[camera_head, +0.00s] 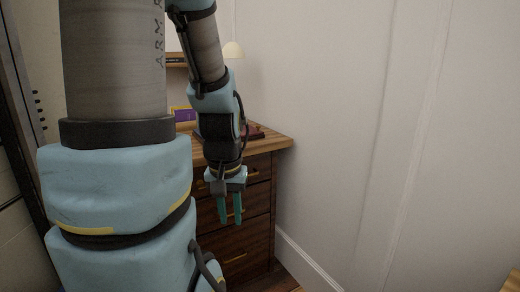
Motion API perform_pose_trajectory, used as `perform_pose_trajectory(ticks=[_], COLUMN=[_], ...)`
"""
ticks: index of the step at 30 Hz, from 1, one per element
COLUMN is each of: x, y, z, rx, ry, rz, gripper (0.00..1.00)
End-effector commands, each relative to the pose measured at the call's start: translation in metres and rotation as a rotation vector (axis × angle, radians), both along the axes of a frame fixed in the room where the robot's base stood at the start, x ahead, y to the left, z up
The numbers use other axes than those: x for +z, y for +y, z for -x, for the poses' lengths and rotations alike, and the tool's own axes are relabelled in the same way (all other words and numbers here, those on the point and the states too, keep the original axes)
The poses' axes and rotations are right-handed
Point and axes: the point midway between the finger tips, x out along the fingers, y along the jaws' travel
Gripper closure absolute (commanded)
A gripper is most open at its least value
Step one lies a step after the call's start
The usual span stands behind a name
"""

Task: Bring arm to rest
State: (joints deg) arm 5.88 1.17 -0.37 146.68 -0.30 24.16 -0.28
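My arm hangs down in front of a wooden dresser in the head view, with its large upper link filling the left side. My gripper (230,218) points downward, its two teal fingers apart with a narrow gap between them. Nothing shows between the fingers. The gripper is in front of the dresser's drawer fronts, below the level of its top. I cannot tell whether it touches the dresser.
The wooden dresser (262,210) has brass-coloured handles. A white wall (400,130) stands to the right. A wooden edge (513,281) shows at bottom right.

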Motion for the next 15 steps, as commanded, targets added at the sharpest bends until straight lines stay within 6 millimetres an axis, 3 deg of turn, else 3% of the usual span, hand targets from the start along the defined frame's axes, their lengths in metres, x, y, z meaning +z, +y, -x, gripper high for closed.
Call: perform_pose_trajectory(ticks=[1, 9, 15], x=[0.034, 0.119, 0.168], y=[0.0, 0.0, 0.0], z=[0.0, 0.0, 0.0], rx=[0.0, 0.0, 0.0], ry=[0.0, 0.0, 0.0], rz=[0.0, 0.0, 0.0], gripper=[0.73, 0.73, 0.73])
